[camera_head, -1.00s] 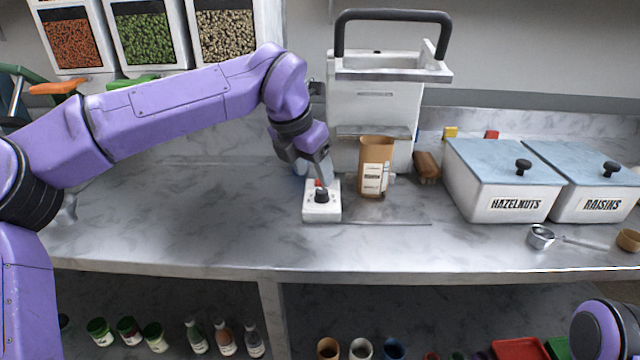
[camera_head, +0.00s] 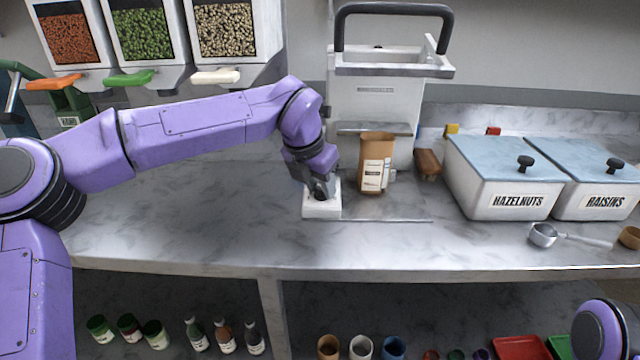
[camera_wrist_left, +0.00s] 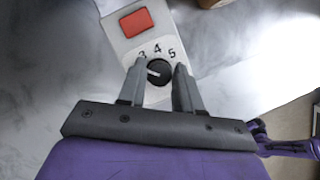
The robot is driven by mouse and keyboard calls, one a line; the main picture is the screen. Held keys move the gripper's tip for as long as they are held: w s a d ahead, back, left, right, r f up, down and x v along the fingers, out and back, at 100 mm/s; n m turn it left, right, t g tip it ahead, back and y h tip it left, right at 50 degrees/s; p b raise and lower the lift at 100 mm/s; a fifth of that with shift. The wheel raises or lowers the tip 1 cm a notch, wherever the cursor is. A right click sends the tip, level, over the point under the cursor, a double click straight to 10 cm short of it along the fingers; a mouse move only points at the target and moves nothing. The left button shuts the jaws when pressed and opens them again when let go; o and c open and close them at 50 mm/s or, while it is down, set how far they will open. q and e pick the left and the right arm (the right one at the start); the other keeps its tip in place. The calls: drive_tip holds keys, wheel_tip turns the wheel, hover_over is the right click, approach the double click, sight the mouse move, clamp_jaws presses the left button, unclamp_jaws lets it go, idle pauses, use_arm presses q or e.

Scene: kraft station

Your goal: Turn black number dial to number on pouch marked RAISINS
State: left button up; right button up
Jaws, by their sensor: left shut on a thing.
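The black number dial (camera_wrist_left: 158,71) sits on a small white box with a red square button (camera_wrist_left: 136,22). In the left wrist view the numbers 3, 4 and 5 show above the dial, and its white pointer mark is toward the left, below the 3. My left gripper (camera_wrist_left: 160,80) has its two fingers on either side of the dial, shut on it. In the head view the left gripper (camera_head: 321,192) covers most of the white box (camera_head: 321,211). A brown pouch (camera_head: 375,165) with a white label stands right of the box; its writing is too small to read.
A white machine with a black handle (camera_head: 392,10) stands behind the pouch. White bins marked HAZELNUTS (camera_head: 517,200) and RAISINS (camera_head: 604,202) and a metal scoop (camera_head: 543,235) are at the right. The counter left of the box is clear.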

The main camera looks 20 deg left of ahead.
use_arm(q)
drive_tip(key=n+y, duration=0.1)
drive_tip(key=n, duration=0.2)
drive_tip(key=shift+d, duration=0.1)
drive_tip(key=o, duration=1)
drive_tip(key=shift+r, duration=0.1)
drive_tip(key=v, duration=1)
drive_tip(key=shift+s+d+r, duration=0.1)
drive_tip(key=shift+s+r, duration=0.1)
drive_tip(key=shift+s, duration=0.05)
